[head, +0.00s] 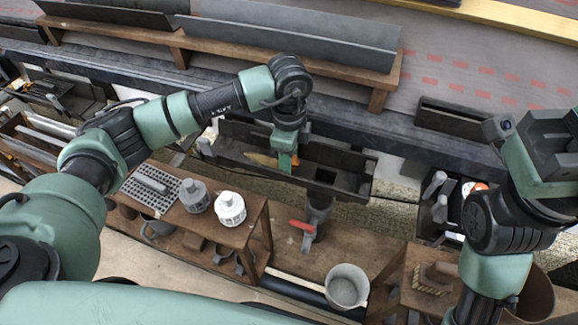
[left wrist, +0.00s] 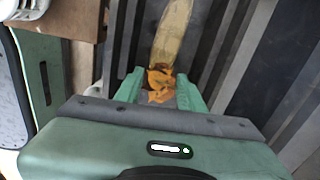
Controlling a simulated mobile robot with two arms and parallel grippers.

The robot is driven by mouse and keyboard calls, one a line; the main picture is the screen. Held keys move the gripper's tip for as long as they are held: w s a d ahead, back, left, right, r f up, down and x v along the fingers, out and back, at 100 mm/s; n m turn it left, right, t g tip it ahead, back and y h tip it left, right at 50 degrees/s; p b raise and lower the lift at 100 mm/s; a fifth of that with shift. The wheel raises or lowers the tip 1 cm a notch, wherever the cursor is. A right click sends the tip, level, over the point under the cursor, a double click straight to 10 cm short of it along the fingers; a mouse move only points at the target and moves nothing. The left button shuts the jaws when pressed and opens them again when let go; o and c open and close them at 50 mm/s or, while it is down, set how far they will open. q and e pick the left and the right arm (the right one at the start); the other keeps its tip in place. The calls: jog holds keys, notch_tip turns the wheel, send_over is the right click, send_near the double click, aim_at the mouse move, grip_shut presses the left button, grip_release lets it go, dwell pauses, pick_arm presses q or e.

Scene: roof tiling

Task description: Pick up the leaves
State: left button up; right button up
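Orange-brown leaves (left wrist: 160,84) lie in a small clump in the dark gutter trough (head: 345,178). In the left wrist view they are between the two green fingers of my left gripper (left wrist: 160,92), with gaps visible beside them. My left gripper (head: 285,163) points down into the trough in the head view and is open around the leaves. A long tan piece (left wrist: 172,35) lies in the trough just beyond the leaves; it also shows in the head view (head: 262,159). My right gripper (head: 545,150) is raised at the right edge; its fingers are not clear enough to read.
A wooden bench (head: 225,230) at the left holds a white slotted cap (head: 230,208), a grey cap (head: 194,196) and a perforated tray (head: 140,190). A grey bucket (head: 347,286) and a red-handled tool (head: 303,228) are below the trough.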

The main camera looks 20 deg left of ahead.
pick_arm(q)
jog(key=shift+f, duration=0.1)
grip_shut()
